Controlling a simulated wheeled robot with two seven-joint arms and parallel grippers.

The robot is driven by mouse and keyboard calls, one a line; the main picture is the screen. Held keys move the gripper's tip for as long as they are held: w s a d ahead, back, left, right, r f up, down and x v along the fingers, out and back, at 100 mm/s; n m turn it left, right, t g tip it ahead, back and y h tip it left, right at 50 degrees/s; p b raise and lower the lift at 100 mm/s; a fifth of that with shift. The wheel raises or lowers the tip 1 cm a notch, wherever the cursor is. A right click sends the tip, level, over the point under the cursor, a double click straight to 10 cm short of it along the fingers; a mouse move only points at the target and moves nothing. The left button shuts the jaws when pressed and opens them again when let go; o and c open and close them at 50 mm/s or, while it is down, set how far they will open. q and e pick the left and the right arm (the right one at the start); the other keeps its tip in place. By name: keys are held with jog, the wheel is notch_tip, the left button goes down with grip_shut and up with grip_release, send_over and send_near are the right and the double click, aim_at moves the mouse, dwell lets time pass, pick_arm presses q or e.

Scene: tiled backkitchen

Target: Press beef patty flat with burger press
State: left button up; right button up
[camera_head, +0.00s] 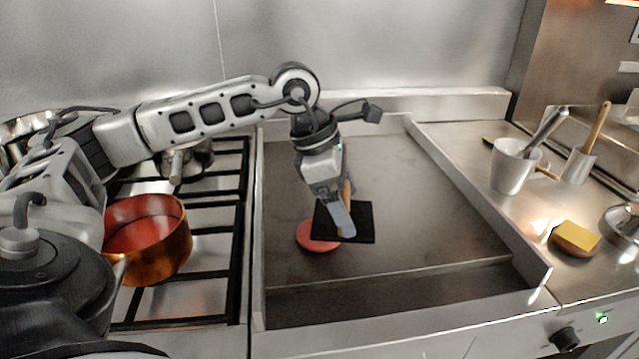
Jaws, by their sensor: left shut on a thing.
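The beef patty (318,240) is a round, reddish-pink disc on the flat steel griddle (420,220). The burger press (362,228) is a black square plate with a wooden handle. My left gripper (345,215) is shut on the handle from above. The plate overlaps the patty's right part in the picture and hides it; the patty's left and front edges show. I cannot tell whether the plate touches the patty or hangs a little above it. My right gripper is out of view.
A copper pot (150,250) stands on the stove grate left of the griddle. The griddle's right side is clear.

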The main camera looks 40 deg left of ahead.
aim_at(319, 205)
pick_arm(q)
jog(key=a+n+y, duration=0.1)
jog(key=n, duration=0.1)
jog(key=a+r+n+t+b, duration=0.1)
jog(key=n, duration=0.2)
jog(key=a+n+y, duration=0.1)
jog(key=n, duration=0.1)
jog(key=shift+a+r+n+t+y+b, duration=0.3)
jog(key=shift+a+n+b, duration=0.05)
jog(key=shift+a+n, duration=0.05)
jog(key=n, duration=0.1)
jog(key=a+n+y, duration=0.1)
jog(key=shift+a+r+n+b, duration=0.2)
jog(key=shift+r+n+b, duration=0.1)
jog(key=shift+r+n, duration=0.1)
jog(key=shift+f+b, duration=0.75)
jog(key=shift+f, duration=0.35)
notch_tip(319, 205, down, 2)
jog(key=shift+f+b, duration=0.2)
jog(key=shift+b, duration=0.65)
jog(key=shift+f+b, duration=0.35)
jog(key=shift+f, duration=0.3)
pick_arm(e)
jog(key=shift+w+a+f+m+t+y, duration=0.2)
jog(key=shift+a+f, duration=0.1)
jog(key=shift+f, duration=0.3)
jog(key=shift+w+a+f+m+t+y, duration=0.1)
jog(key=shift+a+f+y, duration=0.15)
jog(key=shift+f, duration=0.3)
